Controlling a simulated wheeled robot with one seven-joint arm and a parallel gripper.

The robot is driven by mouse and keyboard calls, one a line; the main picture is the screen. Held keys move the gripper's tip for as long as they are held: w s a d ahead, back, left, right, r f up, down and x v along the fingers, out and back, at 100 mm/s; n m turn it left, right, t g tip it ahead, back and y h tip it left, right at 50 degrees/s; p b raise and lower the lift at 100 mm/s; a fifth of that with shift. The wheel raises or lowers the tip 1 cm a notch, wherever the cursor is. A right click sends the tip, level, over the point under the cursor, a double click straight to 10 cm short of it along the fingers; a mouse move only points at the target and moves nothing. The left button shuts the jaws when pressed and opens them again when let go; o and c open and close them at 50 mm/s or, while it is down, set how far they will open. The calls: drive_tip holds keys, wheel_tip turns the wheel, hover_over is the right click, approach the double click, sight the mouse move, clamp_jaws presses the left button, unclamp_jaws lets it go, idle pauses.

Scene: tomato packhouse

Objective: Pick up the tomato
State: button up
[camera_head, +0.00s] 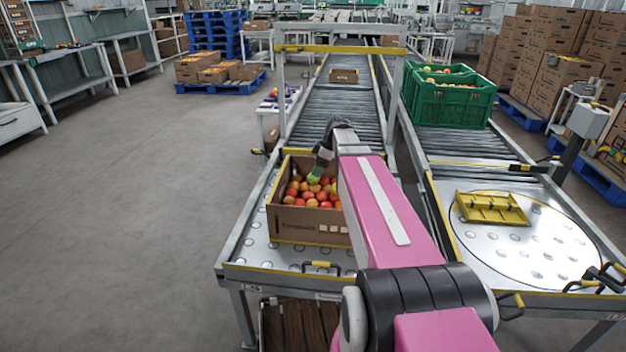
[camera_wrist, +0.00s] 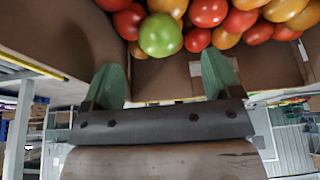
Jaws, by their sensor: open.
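Many red and orange tomatoes (camera_head: 310,192) fill an open cardboard box (camera_head: 300,228) on the near end of the left conveyor. In the wrist view one green tomato (camera_wrist: 160,35) lies among red and orange ones (camera_wrist: 208,12), near the box wall. My gripper (camera_wrist: 164,78) is open and empty, its two green fingertips apart on either side below the green tomato, not touching it. In the head view my gripper (camera_head: 318,172) is over the far part of the box, and my arm hides the box's right side.
A yellow frame (camera_head: 340,49) spans the left conveyor, with a small box (camera_head: 344,76) farther along it. Green crates (camera_head: 452,104) stand on the right conveyor. A yellow tray (camera_head: 492,209) lies on the round metal plate. The floor at left is clear.

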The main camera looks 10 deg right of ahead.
sight(313, 178)
drive_tip(key=shift+x, duration=2.75)
drive_tip(key=shift+s+d, duration=0.1)
drive_tip(key=shift+d, duration=0.05)
drive_tip(key=c, duration=0.8)
